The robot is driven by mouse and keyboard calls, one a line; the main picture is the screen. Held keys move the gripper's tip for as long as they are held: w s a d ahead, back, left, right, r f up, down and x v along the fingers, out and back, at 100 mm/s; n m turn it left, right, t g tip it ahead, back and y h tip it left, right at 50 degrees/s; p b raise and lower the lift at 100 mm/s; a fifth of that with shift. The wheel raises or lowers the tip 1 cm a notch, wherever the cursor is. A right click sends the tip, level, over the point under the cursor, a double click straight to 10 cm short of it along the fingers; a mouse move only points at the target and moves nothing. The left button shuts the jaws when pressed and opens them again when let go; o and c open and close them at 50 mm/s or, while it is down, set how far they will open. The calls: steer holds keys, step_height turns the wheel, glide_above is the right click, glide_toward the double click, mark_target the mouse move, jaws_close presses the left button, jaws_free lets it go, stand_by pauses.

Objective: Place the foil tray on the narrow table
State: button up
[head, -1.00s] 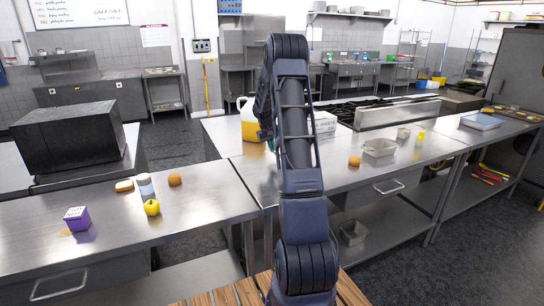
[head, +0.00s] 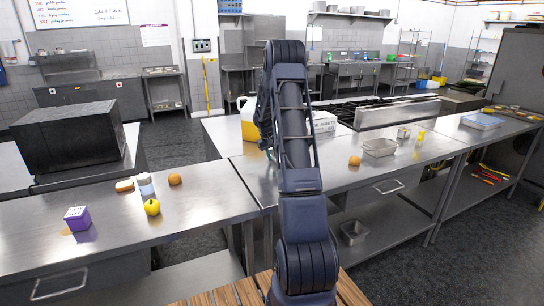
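A shiny silver tray (head: 380,147), which looks like the foil tray, rests on the steel counter (head: 330,175) right of my arm. Another small metal tray (head: 354,232) sits on the shelf below that counter. I cannot tell for certain which surface is the narrow table; a separate steel table (head: 480,135) stands at the right. My arm rises through the middle of the head view, and its end is hidden behind its own links. My gripper's fingers do not show.
An orange-brown round item (head: 354,160) lies on the counter left of the silver tray. A yellow jug (head: 249,120) and a white box (head: 323,122) stand behind my arm.

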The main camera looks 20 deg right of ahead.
steer(key=v, duration=1.2)
steer(key=s+a+r+t, duration=0.1)
steer(key=s+a+r, duration=0.6)
steer(key=s+r, duration=0.35)
steer(key=s+a+r+t, duration=0.1)
steer(key=s+a+r, duration=0.2)
steer(key=s, duration=0.5)
steer(key=s+a+r+t+y, duration=0.15)
steer(key=s+a, duration=0.25)
steer(key=s, duration=0.4)
steer(key=s+a+r, duration=0.3)
steer(key=s, duration=0.5)
steer(key=s+a+f, duration=0.1)
steer(key=s+a, duration=0.1)
steer(key=s, duration=0.4)
steer(key=s+a+f+t+y, duration=0.1)
steer(key=s+f, duration=0.1)
steer(key=s, duration=0.5)
steer(key=shift+s+a+f, duration=0.15)
steer(key=shift+a+f, duration=0.15)
steer(key=shift+a, duration=0.1)
